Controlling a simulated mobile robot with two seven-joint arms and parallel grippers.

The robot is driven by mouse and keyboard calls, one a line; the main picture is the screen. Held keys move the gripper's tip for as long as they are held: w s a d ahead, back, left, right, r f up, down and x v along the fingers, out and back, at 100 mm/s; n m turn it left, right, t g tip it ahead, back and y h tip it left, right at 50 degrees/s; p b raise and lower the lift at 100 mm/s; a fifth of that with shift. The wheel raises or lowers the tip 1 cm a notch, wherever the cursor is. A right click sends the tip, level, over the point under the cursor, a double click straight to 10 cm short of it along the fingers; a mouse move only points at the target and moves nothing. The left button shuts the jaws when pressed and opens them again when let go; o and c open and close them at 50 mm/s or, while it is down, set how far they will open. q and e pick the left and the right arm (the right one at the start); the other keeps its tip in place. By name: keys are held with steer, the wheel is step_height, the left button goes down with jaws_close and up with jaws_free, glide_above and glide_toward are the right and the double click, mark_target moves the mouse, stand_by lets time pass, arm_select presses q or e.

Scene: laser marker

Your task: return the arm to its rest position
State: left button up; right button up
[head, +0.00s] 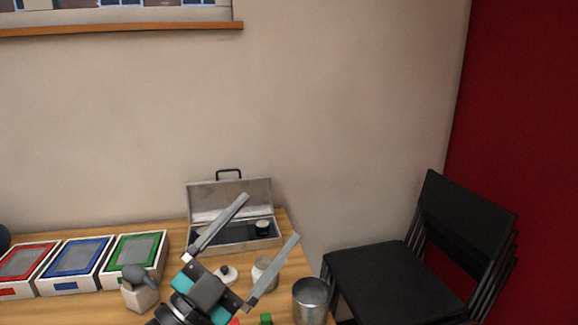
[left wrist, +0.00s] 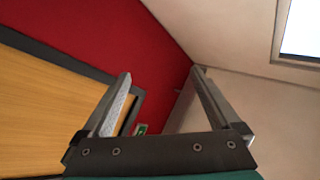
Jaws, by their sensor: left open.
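My left gripper (head: 271,217) is raised over the front of the wooden table in the head view, its two long grey fingers spread wide apart. Nothing is between them. In the left wrist view the open fingers (left wrist: 162,75) point at a red wall and a pale wall, with no object between them. My right gripper is in neither view.
An open metal case (head: 228,248) stands at the table's back right. Red (head: 22,262), blue (head: 77,265) and green (head: 135,255) trays stand left. A metal cup (head: 311,301) is at the right edge. Stacked black chairs (head: 400,280) stand right of the table.

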arm_select(q)
steer(key=s+a+f+n+g+y, duration=0.1)
steer(key=a+f+n+g+y, duration=0.1)
steer(key=a+f+n+y, duration=0.7)
steer(key=s+a+f+n+g+y, duration=0.15)
steer(key=a+f+n+y, duration=0.3)
steer(key=f+y, duration=0.5)
steer(key=s+d+f+g+h, duration=0.25)
steer(key=s+f+g, duration=0.85)
steer(key=s+f, duration=0.55)
steer(key=s+a+f, duration=0.1)
steer(key=s+f, duration=0.1)
steer(key=f, duration=0.8)
steer(key=s+f, duration=0.2)
steer(key=f, duration=0.9)
steer(key=s+a+f+g, duration=0.2)
steer(key=s+f, duration=1.1)
steer(key=s, duration=0.2)
steer(key=shift+a+f+h, duration=0.15)
steer(key=shift+a+h, duration=0.15)
steer(key=shift+a, duration=0.05)
steer(key=shift+m, duration=0.25)
